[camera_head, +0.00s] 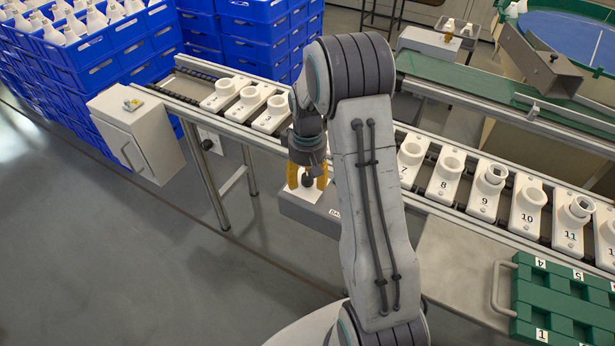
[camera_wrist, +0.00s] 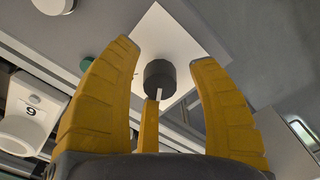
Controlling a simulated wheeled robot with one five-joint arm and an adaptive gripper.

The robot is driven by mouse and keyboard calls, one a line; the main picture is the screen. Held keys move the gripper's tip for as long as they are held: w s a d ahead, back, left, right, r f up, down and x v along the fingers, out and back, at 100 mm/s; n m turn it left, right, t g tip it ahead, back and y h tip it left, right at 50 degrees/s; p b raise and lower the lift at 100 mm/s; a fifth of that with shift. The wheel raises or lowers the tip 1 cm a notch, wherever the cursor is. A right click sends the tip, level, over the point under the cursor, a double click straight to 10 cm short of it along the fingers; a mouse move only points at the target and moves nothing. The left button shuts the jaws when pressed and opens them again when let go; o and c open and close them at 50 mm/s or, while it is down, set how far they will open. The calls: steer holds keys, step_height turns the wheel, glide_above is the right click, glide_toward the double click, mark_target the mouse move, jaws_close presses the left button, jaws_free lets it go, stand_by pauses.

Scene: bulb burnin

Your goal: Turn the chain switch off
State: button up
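My gripper (camera_head: 307,178) points down over a white plate on a grey box (camera_head: 310,212) in front of the conveyor. Its yellow fingers stand spread on either side of a dark round knob, which shows between them in the wrist view (camera_wrist: 159,74). A gap shows between the knob and the two side fingers; a third yellow finger stands in front of it. A pale pointer mark shows at the knob's near edge. The box's label is mostly hidden by my arm. Another black knob (camera_head: 206,144) sits on the conveyor's side; I cannot tell which is the chain switch.
The conveyor (camera_head: 440,212) carries numbered white holders, some with sockets. A green case (camera_head: 560,300) lies at the lower right. A grey cabinet (camera_head: 140,140) stands at the left, with blue crates (camera_head: 105,50) behind. A green button (camera_wrist: 86,63) shows in the wrist view. The floor at the left is clear.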

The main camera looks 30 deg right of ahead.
mark_target(307, 176)
steer(key=shift+w+r, duration=0.1)
steer(key=shift+r, duration=0.4)
step_height(307, 176, up, 11)
stand_by(0.4)
stand_by(0.5)
steer(key=s+a+f+m+g, duration=0.1)
steer(key=s+f+m, duration=0.1)
steer(key=s+f, duration=0.3)
steer(key=s+a+r+t+p, duration=0.1)
steer(key=s+a+r+p, duration=0.15)
steer(key=s+r, duration=0.45)
steer(key=s+a+r+t+p, duration=0.15)
steer(key=s+a, duration=0.25)
steer(key=s, duration=0.6)
step_height(307, 176, up, 8)
steer(key=s+a+n+t+p, duration=0.1)
steer(key=t+p, duration=0.1)
steer(key=shift+s+a+f+n, duration=0.15)
steer(key=shift+s+a+n, duration=0.05)
steer(key=shift+a+n, duration=0.2)
